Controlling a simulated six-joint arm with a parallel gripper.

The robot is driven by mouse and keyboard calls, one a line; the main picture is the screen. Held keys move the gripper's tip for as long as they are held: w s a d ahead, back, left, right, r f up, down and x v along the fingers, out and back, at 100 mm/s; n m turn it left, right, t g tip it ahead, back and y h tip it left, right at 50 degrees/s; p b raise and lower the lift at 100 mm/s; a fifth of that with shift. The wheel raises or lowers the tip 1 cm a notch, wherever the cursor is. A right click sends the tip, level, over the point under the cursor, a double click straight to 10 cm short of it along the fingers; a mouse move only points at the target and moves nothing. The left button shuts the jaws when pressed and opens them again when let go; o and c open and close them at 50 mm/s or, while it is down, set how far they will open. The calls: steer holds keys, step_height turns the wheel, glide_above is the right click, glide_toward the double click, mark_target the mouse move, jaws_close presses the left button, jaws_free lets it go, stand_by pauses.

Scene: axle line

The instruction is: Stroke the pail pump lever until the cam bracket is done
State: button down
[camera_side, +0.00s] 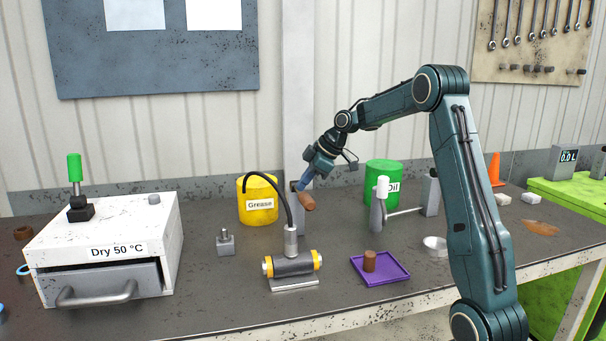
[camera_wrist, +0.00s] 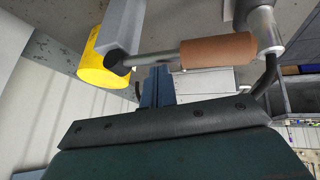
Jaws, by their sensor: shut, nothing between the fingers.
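The yellow pail marked "Grease" (camera_side: 258,199) stands at the back middle of the bench and shows in the wrist view (camera_wrist: 98,68). Its pump lever ends in a brown grip (camera_side: 307,201). In the wrist view the brown grip (camera_wrist: 218,50) sits on a grey rod joined to a grey post (camera_wrist: 123,28). A black hose runs to a nozzle standing on a dark cylindrical part with yellow ends (camera_side: 291,264), probably the cam bracket. My gripper (camera_side: 304,183) is shut and empty, right at the lever; its blue fingers (camera_wrist: 158,84) are beside the rod. I cannot tell whether they touch.
A white dry oven (camera_side: 105,235) stands at left. A small grey block (camera_side: 225,243) is left of the bracket. A purple tray (camera_side: 390,273) with a brown cylinder (camera_side: 370,261) lies right of it. A green oil can (camera_side: 378,172) stands behind a grey lever stand (camera_side: 380,210).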

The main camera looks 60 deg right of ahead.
steer(key=shift+s+a+f, duration=0.15)
steer(key=shift+f, duration=0.35)
stand_by(1.0)
steer(key=shift+r, duration=0.1)
steer(key=shift+w+d+r, duration=0.2)
steer(key=shift+r, duration=0.6)
steer(key=shift+w+d+r, duration=0.2)
steer(key=shift+d+r, duration=0.05)
steer(key=shift+r, duration=0.55)
steer(key=shift+w+d+r, duration=0.2)
steer(key=shift+r, duration=0.6)
steer(key=shift+r, duration=0.15)
steer(key=r, duration=0.3)
steer(key=w+d+r, duration=0.1)
steer(key=shift+w+r, duration=0.1)
steer(key=shift+r, duration=0.15)
stand_by(0.7)
